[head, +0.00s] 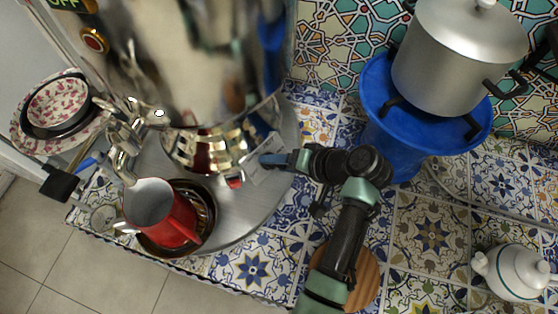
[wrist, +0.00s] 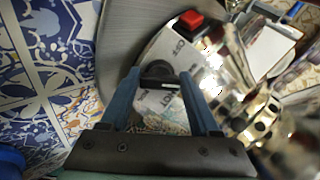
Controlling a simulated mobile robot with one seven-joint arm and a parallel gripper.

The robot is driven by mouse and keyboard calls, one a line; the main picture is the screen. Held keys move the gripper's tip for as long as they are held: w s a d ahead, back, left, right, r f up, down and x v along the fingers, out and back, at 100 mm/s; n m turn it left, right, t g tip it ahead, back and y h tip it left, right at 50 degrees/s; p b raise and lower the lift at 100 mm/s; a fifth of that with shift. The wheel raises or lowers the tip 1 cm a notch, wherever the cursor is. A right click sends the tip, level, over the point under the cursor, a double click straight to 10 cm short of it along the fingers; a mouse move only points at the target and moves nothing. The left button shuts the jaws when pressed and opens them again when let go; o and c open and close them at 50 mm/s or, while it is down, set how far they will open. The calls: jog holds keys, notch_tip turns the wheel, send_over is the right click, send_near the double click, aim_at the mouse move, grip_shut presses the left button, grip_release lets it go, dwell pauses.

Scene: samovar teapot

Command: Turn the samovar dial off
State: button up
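The samovar (head: 205,75) is a large shiny metal urn with a gold-toned pierced base, on a round grey tray (head: 262,205). In the wrist view, its label plate carries a red switch (wrist: 190,20) beside the word OFF. The red switch also shows low on the samovar in the head view (head: 234,181). A dark round dial (wrist: 160,72) shows between my fingertips, partly covered. My gripper (wrist: 159,76) has its two blue fingers apart, one on each side of the dial. Contact cannot be told. In the head view my gripper (head: 270,160) is at the samovar's right side; the dial is hidden there.
A red pitcher (head: 172,217) stands on a dark plate below the samovar's tap. Patterned bowls (head: 58,105) are at the left. A grey pot (head: 450,60) sits on a blue stand (head: 385,120). A white teapot (head: 515,272) is at the lower right.

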jog(key=c, duration=0.9)
jog(key=shift+n, duration=0.3)
jog(key=n+h, duration=0.1)
jog(key=n, duration=0.4)
jog(key=shift+b, duration=0.3)
jog(key=n+h+b, duration=0.1)
jog(key=n, duration=0.4)
jog(key=shift+t, duration=0.4)
jog(key=shift+n, duration=0.4)
jog(key=o, duration=1.4)
